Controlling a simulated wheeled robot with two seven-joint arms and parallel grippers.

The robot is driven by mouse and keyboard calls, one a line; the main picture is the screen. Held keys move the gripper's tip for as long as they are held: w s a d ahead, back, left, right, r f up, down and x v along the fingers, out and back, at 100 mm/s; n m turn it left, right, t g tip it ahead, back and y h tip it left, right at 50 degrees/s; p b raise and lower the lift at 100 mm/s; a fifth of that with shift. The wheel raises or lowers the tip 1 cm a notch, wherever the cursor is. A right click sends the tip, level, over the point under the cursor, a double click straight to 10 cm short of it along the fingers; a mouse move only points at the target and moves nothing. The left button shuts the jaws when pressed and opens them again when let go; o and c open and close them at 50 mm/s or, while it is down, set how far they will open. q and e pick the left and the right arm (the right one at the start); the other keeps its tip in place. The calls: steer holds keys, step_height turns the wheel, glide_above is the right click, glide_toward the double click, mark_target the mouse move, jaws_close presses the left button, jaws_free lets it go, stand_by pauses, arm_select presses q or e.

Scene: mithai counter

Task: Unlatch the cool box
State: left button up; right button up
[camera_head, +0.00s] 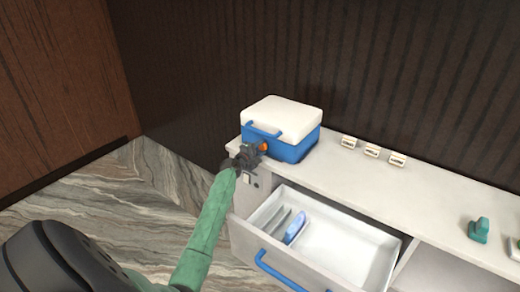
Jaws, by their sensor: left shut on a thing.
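The cool box (293,151) is blue with a white lid (281,113) and stands at the left end of the counter. Its lid looks closed, and a blue handle (266,132) runs across its front. An orange latch (264,147) shows on the front face. My left gripper (260,149) is at the front of the box, shut on the orange latch. The fingers hide part of the latch, and its exact position is hard to make out. My right gripper is out of view.
The white counter (335,172) has an open drawer (345,250) below the box, with dividers and a blue item (295,228) inside. Several small cream blocks (372,150) lie right of the box. A green object (479,230) stands at far right. The counter's middle is clear.

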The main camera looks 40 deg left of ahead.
arm_select(q)
steer(key=o, duration=1)
steer(key=shift+s+f, duration=0.1)
steer(key=shift+s, duration=0.35)
steer(key=s, duration=0.2)
steer(key=s+b, duration=0.1)
steer(key=s, duration=0.1)
steer(key=s+b, duration=0.1)
steer(key=s, duration=0.2)
steer(key=shift+r, duration=0.25)
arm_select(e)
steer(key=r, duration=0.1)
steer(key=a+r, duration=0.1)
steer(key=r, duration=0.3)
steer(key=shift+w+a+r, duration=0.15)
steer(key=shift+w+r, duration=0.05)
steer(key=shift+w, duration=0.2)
arm_select(q)
steer(key=shift+f, duration=0.1)
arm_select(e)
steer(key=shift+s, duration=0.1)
